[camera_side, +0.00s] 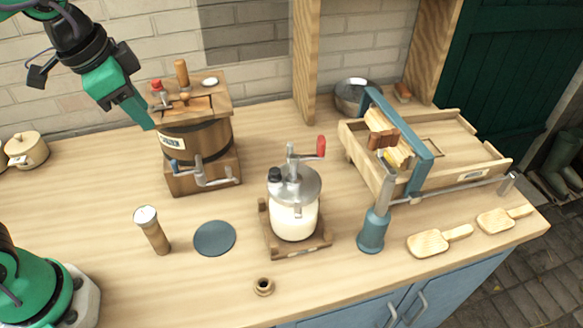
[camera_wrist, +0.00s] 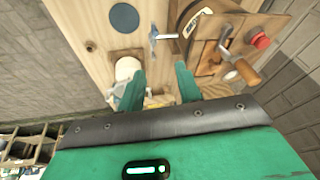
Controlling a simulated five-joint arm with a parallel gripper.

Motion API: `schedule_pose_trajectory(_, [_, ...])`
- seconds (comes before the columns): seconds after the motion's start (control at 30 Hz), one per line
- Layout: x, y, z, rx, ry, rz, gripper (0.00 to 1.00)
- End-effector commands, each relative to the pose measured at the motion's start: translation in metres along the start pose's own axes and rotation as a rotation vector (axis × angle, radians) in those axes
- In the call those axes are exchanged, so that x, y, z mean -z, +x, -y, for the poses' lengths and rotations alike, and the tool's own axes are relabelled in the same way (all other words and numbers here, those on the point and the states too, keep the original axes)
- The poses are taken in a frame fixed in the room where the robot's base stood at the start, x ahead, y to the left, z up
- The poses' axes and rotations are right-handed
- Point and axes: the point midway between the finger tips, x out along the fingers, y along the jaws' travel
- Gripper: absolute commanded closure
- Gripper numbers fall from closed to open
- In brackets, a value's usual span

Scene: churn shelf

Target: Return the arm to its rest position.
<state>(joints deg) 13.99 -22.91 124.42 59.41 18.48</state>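My gripper (camera_side: 146,124) hangs at the upper left in the side view, beside the top of a wooden barrel churn (camera_side: 198,142). In the wrist view its two green fingers (camera_wrist: 160,68) stand apart, with nothing seen held between them. The barrel churn also shows at the right of the wrist view (camera_wrist: 207,60), with a red knob (camera_wrist: 261,39) on its lid. I cannot tell from these views whether the gripper touches the churn.
A glass jar churn (camera_side: 294,222) stands mid-counter. A blue disc (camera_side: 214,238) and an upright wooden cylinder (camera_side: 154,233) are left of it, a small ring (camera_side: 263,287) in front. A blue-framed wooden tray (camera_side: 470,150) and two paddles (camera_side: 428,243) are right. A brick wall stands behind.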

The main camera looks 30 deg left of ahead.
Motion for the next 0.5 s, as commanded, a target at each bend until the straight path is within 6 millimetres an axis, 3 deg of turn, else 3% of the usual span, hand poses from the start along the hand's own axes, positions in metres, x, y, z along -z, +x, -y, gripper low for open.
schedule_pose_trajectory(0.3, [-0.070, 0.001, 0.020, 0.085, -0.367, -0.092, 0.66])
schedule_pose_trajectory(0.5, [-0.095, 0.005, 0.023, 0.116, -0.508, -0.131, 0.66])
